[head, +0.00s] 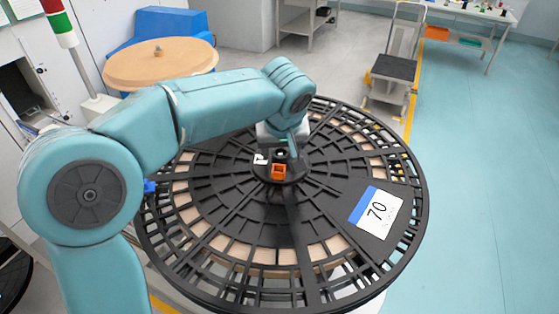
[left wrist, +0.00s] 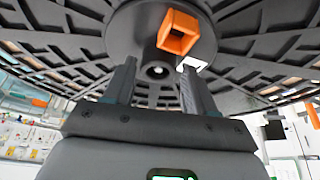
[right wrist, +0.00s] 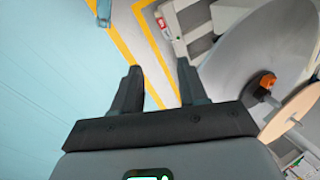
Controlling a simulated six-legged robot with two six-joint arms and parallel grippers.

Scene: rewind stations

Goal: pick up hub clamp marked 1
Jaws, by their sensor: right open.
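An orange hub clamp (head: 278,171) sits at the hub of the large black reel (head: 352,262), with a small white tag (head: 261,159) beside it. No number on it can be read. My left gripper (head: 287,150) is just behind the clamp, close to the hub and partly hidden by its own wrist. In the left wrist view the clamp (left wrist: 178,32) shows above the fingertips, with the round dark hub end behind. The left fingers (left wrist: 160,82) are apart with nothing between them. My right gripper (right wrist: 158,82) is open and empty, away from the reel.
A card marked 70 (head: 377,210) lies on the reel's right side. Behind stand a tan disc (head: 160,62) on a blue machine and a grey cart (head: 394,68). In the right wrist view an orange part (right wrist: 266,82) sits near a tan disc. Floor at right is clear.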

